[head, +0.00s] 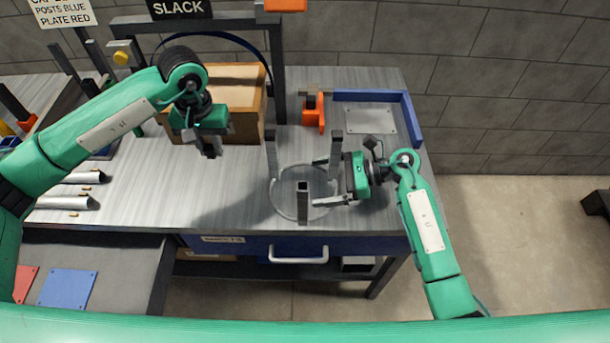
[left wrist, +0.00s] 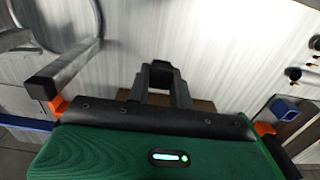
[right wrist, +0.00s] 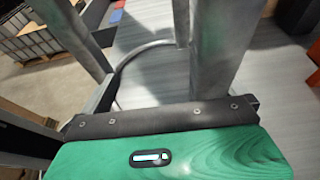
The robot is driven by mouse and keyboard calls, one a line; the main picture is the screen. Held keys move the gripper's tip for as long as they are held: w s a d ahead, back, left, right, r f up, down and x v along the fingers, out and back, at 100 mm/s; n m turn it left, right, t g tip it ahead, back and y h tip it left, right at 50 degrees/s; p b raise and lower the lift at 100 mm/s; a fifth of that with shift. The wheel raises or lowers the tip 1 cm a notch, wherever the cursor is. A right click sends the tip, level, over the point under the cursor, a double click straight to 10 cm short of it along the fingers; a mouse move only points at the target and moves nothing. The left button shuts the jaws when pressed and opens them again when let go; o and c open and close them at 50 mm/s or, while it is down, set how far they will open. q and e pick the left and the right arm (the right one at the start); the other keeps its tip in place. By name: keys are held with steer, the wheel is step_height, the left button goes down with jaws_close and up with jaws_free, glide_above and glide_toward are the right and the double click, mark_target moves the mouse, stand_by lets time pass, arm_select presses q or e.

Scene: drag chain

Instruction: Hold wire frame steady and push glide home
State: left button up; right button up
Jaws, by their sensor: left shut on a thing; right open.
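The wire frame stands on the bench as a grey ring (head: 276,203) with upright square legs (head: 303,205). The legs' tops look dark. My left gripper (head: 212,152) is left of the frame, above the bench and clear of the legs. In the left wrist view it is shut on a small dark piece (left wrist: 161,74), which looks like the glide. One frame leg with a dark end (left wrist: 42,88) shows at the left there. My right gripper (head: 325,182) is open at the frame's right side; its fingers reach over the ring. Contact cannot be told.
A blue corner rail (head: 412,120) and grey plate (head: 370,121) lie behind the frame. An orange fixture (head: 314,113) stands near them. A wooden box (head: 246,98) and dark gantry post (head: 278,80) stand behind my left gripper.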

mark_target(312, 191)
arm_select(q)
step_height(312, 191, down, 2)
steer(key=shift+f+b, duration=0.1)
steer(key=shift+b, duration=0.5)
arm_select(e)
steer(key=x, duration=0.2)
steer(key=shift+a+f, duration=0.25)
steer(key=shift+a, duration=0.3)
steer(key=c, duration=1.9)
arm_select(q)
steer(key=s+d+r+m, duration=0.1)
steer(key=s+d+r, duration=0.3)
steer(key=s+d, duration=0.2)
steer(key=s+d+r+m, duration=0.1)
steer(key=s+d+r, duration=0.3)
steer(key=d, duration=0.5)
steer(key=shift+s+d, duration=0.4)
steer(key=shift+s, duration=0.6)
